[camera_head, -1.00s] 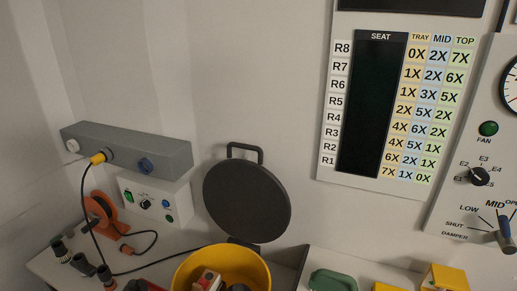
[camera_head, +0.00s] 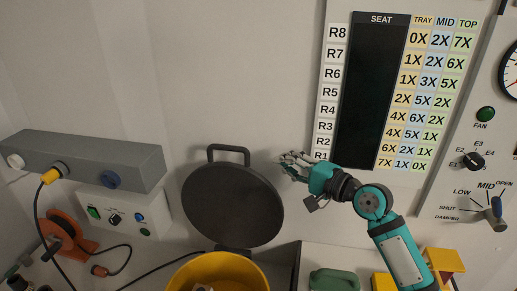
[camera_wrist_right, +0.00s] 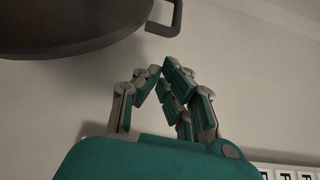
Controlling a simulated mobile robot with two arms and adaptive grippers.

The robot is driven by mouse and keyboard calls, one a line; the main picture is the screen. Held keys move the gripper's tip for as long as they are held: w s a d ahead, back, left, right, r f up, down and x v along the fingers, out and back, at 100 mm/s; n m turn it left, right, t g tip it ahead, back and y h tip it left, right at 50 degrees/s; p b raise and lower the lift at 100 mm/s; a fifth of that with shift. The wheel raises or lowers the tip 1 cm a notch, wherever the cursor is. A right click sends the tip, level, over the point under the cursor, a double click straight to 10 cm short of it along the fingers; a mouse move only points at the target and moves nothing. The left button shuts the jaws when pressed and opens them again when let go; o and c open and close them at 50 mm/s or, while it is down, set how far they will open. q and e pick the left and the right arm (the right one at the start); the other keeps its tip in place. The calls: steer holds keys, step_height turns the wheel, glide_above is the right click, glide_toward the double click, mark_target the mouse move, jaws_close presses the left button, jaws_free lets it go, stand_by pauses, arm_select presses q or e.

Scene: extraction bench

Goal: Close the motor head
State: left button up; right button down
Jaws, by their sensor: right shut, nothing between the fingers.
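The motor head (camera_head: 233,205) is a dark round disc with a bar handle (camera_head: 228,151) on its top edge. It stands raised, nearly upright, behind the yellow drum (camera_head: 218,271), against the wall side. Its hinge is at the disc's lower edge. My right gripper (camera_head: 286,161) is shut and empty, just right of the disc's upper edge and apart from it. In the right wrist view my fingers (camera_wrist_right: 160,72) are closed together, below the disc (camera_wrist_right: 65,25) and its handle (camera_wrist_right: 167,20). My left gripper is not in view.
A grey box (camera_head: 80,160) with a yellow plug and a white switch box (camera_head: 125,212) stand at the left. A green container (camera_head: 334,281) and yellow blocks (camera_head: 444,262) are at the lower right. A seat chart (camera_head: 375,90) hangs behind my right arm.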

mark_target(261, 152)
steer(key=p+x, duration=0.1)
steer(key=x, duration=0.4)
steer(key=shift+w+a+r, duration=0.1)
steer(key=shift+w+a, duration=0.05)
steer(key=shift+a, duration=0.1)
steer(key=p+x, duration=0.1)
steer(key=x, duration=0.1)
steer(key=shift+w+a, duration=0.15)
steer(key=shift+a, duration=0.05)
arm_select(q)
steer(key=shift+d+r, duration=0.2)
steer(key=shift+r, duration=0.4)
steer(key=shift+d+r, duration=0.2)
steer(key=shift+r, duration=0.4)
arm_select(e)
steer(key=shift+f, duration=0.2)
steer(key=shift+w, duration=0.1)
